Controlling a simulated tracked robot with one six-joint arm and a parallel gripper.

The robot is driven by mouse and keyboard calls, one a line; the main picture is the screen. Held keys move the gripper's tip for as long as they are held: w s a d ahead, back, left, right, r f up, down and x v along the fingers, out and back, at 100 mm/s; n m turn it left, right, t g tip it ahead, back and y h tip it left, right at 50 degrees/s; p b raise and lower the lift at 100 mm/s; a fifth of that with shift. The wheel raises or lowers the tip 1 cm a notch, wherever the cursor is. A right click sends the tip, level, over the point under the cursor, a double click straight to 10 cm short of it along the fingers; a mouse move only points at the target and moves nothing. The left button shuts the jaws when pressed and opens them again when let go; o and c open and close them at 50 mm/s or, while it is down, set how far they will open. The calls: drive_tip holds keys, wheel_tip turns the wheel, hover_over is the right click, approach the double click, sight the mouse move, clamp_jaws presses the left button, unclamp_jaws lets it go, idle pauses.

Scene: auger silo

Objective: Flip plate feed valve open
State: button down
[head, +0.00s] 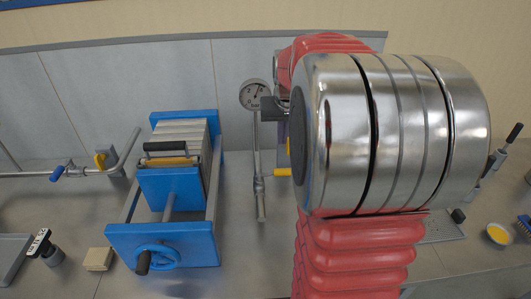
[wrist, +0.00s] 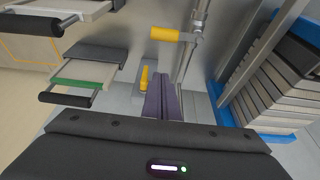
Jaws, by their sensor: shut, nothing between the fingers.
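A valve with a yellow handle (head: 283,172) sits on a thin upright metal pipe (head: 261,200) below a round gauge (head: 255,94). The handle sticks out sideways, roughly across the pipe. I take this to be the plate feed valve; no label is readable. In the wrist view the yellow handle (wrist: 165,33) shows beyond the fingertips, on the side of the pipe away from the plate stack. My gripper (wrist: 160,78) is shut and empty, its purple-grey fingers together and apart from the handle. In the head view my arm hides most of the gripper.
A blue press frame (head: 160,241) with stacked plates and a handwheel (head: 155,258) stands left of the pipe. A second yellow lever (wrist: 143,77) is near the fingers. A yellow-filled bowl (head: 499,234) is at right.

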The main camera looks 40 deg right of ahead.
sight(273, 174)
drive_tip(key=shift+d, duration=0.15)
drive_tip(key=x, duration=1)
drive_tip(key=shift+s+a, duration=0.55)
drive_tip(key=shift+s, duration=0.25)
drive_tip(key=shift+s+a, duration=0.6)
drive_tip(key=shift+s, duration=0.2)
